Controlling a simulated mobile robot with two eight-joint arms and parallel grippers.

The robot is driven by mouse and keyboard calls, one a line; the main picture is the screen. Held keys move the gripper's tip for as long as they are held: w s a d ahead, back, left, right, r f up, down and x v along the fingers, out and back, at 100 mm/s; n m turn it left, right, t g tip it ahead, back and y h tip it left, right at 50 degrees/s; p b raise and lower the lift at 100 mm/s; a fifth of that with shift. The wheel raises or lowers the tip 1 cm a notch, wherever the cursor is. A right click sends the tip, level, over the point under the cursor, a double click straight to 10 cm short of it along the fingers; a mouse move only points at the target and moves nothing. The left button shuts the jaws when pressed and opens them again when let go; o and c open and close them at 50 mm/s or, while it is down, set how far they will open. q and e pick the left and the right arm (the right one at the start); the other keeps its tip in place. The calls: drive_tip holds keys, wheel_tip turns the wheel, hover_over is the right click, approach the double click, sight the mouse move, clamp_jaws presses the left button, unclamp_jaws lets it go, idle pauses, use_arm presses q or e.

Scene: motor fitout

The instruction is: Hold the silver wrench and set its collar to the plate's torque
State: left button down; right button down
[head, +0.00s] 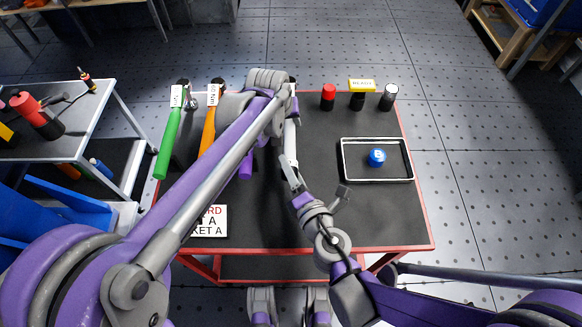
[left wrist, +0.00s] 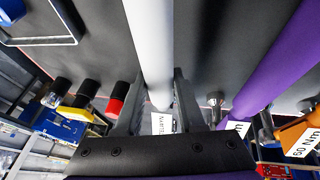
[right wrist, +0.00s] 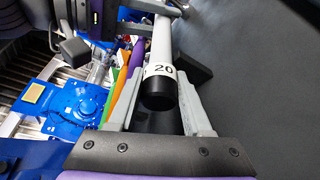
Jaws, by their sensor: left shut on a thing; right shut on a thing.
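The silver wrench (head: 291,140) is long and pale. Its shaft also shows in the left wrist view (left wrist: 148,35). My left gripper (head: 288,88) is shut on the silver wrench near its far end, partly hidden by my arm. My right gripper (head: 291,180) is shut on the collar end of the wrench. In the right wrist view the white collar (right wrist: 160,72) shows the number 20 above a black end cap (right wrist: 158,95).
Green (head: 168,140), orange (head: 208,128) and purple (head: 246,166) wrenches lie left. A red cylinder (head: 328,97) and other small cylinders stand at the back. A tray (head: 345,160) holds a blue part (head: 377,157). A lettered white card (head: 210,221) is partly hidden by my left arm.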

drive_tip(key=shift+c, duration=1.7)
unclamp_jaws()
drive_tip(key=shift+r+n, duration=0.1)
drive_tip(key=shift+n, duration=0.2)
